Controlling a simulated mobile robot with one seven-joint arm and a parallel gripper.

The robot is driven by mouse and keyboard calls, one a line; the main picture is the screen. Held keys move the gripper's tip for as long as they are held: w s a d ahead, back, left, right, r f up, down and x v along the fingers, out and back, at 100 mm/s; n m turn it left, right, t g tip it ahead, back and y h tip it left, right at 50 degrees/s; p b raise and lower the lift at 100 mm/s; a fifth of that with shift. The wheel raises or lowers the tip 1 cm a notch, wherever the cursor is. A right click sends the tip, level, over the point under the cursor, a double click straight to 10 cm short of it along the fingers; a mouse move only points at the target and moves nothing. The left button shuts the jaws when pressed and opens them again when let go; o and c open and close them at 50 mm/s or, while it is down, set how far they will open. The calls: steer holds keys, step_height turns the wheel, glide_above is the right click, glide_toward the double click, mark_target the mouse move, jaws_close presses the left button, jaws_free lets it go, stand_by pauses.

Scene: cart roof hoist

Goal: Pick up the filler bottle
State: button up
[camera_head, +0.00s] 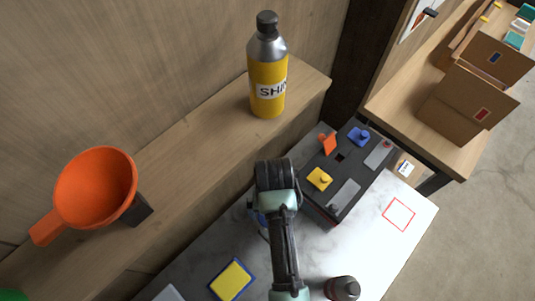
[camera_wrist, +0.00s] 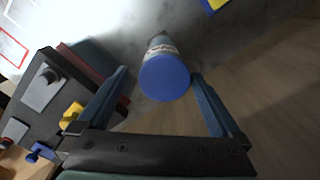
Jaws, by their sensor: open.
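A bottle with a round blue cap (camera_wrist: 165,77) and a pale, printed body stands on the grey worktop in the wrist view; I take it for the filler bottle. My gripper (camera_wrist: 159,73) is open, with one blue finger on each side of the bottle. The cap lies between the fingertips, seen from above, with a small gap on the right; whether a finger touches it I cannot tell. In the head view my arm hides most of this spot, and only a bit of blue shows beside it.
A black battery box (camera_head: 345,175) with coloured caps stands close beside the gripper. A yellow bottle (camera_head: 268,80) and an orange funnel (camera_head: 95,188) are on the wooden shelf (camera_head: 190,135). A yellow-and-blue pad (camera_head: 232,280) and a dark bottle (camera_head: 342,289) are on the worktop.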

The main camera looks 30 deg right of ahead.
steer(key=shift+s+f, duration=0.15)
steer(key=shift+f, duration=0.2)
steer(key=f, duration=0.3)
steer(key=f+p, duration=0.1)
steer(key=shift+a+f, duration=0.3)
steer(key=shift+f, duration=0.1)
steer(key=shift+r, duration=0.1)
jaws_close()
